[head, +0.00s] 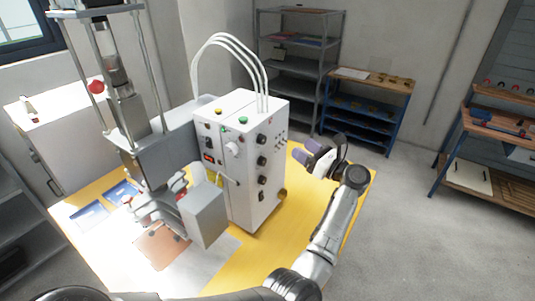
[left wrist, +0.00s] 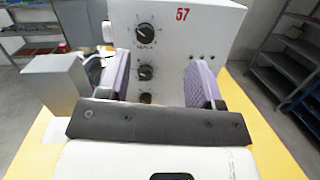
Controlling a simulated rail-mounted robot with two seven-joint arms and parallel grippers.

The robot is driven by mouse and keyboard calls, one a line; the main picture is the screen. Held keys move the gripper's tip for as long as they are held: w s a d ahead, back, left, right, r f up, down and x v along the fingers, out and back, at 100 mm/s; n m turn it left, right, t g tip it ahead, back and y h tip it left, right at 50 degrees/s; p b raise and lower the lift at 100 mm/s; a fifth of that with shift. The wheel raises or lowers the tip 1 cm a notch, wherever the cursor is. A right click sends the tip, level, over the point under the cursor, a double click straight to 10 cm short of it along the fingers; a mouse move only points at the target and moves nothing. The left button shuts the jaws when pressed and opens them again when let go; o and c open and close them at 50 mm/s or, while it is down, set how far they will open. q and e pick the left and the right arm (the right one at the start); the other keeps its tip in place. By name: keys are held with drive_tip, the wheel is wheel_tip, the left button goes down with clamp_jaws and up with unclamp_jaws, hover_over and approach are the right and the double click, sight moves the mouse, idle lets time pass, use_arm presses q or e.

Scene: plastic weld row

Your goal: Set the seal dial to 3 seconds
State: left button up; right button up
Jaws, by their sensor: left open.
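The white control box (head: 240,165) stands on the yellow table, with a column of black dials on its right-hand face. In the left wrist view that face (left wrist: 215,35) shows a top dial (left wrist: 145,34), a middle dial (left wrist: 145,73) and a lower dial (left wrist: 147,98), partly hidden by my gripper. Scale marks ring the dials, but their labels and exact settings are too small to read, so I cannot tell which is the seal dial. My left gripper (head: 305,151) is open and empty, its purple fingers (left wrist: 162,82) facing the dials, apart from them. My right gripper is not in view.
A grey block (left wrist: 52,85) juts out left of the dial face; the machine's press column (head: 115,90) stands behind it. White hoses (head: 232,45) arch above the box. Shelves (head: 300,50) stand farther back.

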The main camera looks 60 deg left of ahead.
sight(264, 141)
use_arm(q)
drive_tip(key=s+a+h, duration=0.1)
drive_tip(key=a, duration=0.2)
drive_tip(key=s+a+f+n+g+p, duration=0.1)
drive_tip(key=s+a, duration=0.1)
drive_tip(key=a, duration=0.1)
drive_tip(key=s+a+n+h+p, duration=0.1)
drive_tip(key=s+a, duration=0.1)
drive_tip(key=a, duration=0.2)
drive_tip(key=shift+s+f+g+h, duration=0.1)
drive_tip(key=shift+f+g+h, duration=0.2)
drive_tip(key=shift+x, duration=0.8)
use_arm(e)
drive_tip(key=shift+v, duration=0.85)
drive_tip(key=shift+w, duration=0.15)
use_arm(q)
drive_tip(key=shift+c, duration=0.6)
drive_tip(key=c, duration=0.8)
